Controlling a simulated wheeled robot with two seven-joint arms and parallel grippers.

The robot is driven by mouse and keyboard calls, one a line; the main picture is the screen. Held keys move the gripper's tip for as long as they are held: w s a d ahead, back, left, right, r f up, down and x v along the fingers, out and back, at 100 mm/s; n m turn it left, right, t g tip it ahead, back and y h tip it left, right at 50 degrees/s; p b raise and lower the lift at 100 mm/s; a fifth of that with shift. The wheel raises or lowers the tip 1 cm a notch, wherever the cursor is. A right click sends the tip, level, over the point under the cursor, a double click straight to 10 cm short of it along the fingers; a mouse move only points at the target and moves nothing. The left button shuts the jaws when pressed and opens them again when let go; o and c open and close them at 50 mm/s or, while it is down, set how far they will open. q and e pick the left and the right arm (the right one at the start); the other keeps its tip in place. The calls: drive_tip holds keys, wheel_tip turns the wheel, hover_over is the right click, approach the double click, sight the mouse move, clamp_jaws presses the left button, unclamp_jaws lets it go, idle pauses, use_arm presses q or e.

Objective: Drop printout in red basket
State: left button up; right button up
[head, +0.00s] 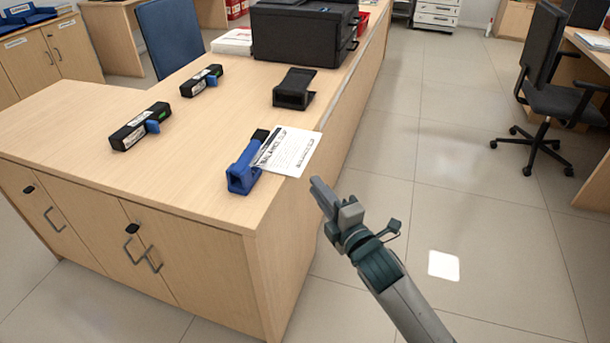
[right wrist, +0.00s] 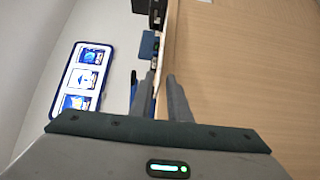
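The printout, a white sheet headed "BALANCE SLIP" (head: 290,152), lies at the right edge of the counter (head: 190,160), its left side against a blue and black desk tool (head: 243,176). The red basket (head: 363,22) shows only in part at the back of the counter, behind the black printer. My right gripper (head: 318,187) is off the counter's right side, a little below and right of the printout in the head view, and holds nothing. In the right wrist view its fingers (right wrist: 161,78) stand slightly apart. My left gripper is not in view.
A black printer (head: 300,32), a black holder (head: 294,88) and two black devices (head: 140,126) (head: 201,80) stand on the counter. A blue chair (head: 170,35) is behind it.

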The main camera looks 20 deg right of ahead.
sight(303, 170)
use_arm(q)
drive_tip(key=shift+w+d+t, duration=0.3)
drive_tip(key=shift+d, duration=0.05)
use_arm(e)
drive_tip(key=w+a, duration=0.1)
drive_tip(key=w, duration=0.5)
drive_tip(key=shift+w+a, duration=0.1)
drive_tip(key=shift+c, duration=0.2)
clamp_jaws()
drive_tip(key=shift+r, duration=0.1)
